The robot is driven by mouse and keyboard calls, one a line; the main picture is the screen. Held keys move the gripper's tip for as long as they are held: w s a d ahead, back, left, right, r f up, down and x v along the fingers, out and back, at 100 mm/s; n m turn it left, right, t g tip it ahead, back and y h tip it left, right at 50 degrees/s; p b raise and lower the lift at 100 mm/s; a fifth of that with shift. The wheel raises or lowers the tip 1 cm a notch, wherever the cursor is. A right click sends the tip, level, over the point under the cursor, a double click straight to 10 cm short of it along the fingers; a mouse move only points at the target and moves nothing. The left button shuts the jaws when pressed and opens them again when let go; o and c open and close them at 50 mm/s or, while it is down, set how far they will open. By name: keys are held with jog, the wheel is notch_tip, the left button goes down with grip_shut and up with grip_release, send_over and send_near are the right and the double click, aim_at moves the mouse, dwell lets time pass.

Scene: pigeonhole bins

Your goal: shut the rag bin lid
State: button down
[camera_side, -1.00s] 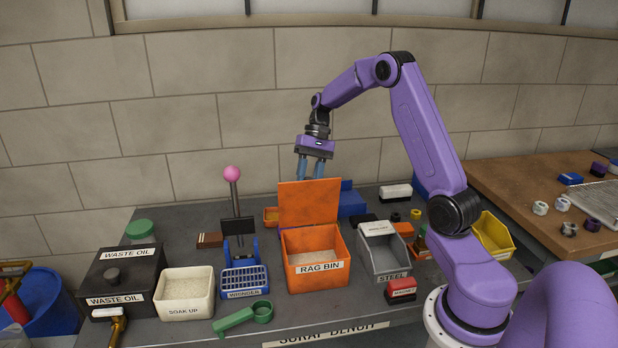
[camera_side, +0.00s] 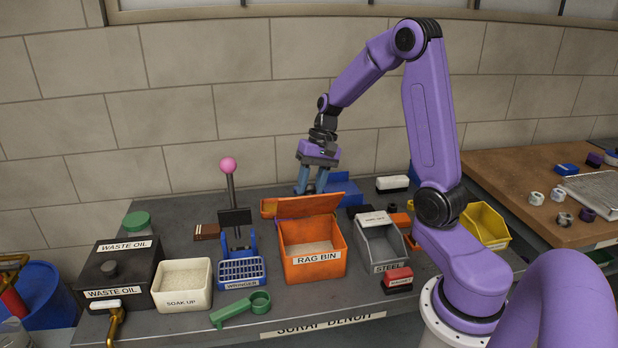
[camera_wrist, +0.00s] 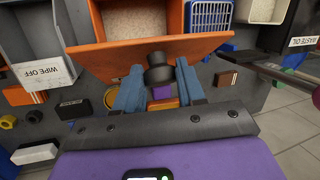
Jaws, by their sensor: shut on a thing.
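The orange rag bin (camera_side: 316,270) stands at the middle of the bench, with its opening showing pale contents. Its orange lid (camera_side: 310,207) is raised off the opening at the back edge and steeply tilted; I cannot tell for certain which way it leans. My gripper (camera_side: 310,188) is behind the lid, with its fingertips partly hidden. In the wrist view, the lid (camera_wrist: 110,58) spans the top, and the blue fingers (camera_wrist: 157,78) are closed around a dark round knob (camera_wrist: 156,58) at the lid.
The grey steel bin (camera_side: 388,264) stands close on the right of the rag bin. The blue wringer (camera_side: 242,272) and the white soak-up tub (camera_side: 182,296) are on the left. A blue block (camera_side: 350,199) and small boxes lie behind. Some bench is clear in front.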

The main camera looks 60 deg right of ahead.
jog(key=shift+s+a+f, duration=0.45)
jog(key=shift+s+a, duration=0.15)
jog(key=shift+a, duration=0.1)
jog(key=c, duration=0.7)
grip_release()
jog(key=shift+w+d+r, duration=0.1)
jog(key=shift+d+r, duration=0.05)
jog(key=shift+d+r, duration=0.1)
jog(key=shift+r, duration=0.2)
jog(key=v, duration=1.6)
jog(key=shift+d+r, duration=0.1)
jog(key=shift+r, duration=0.15)
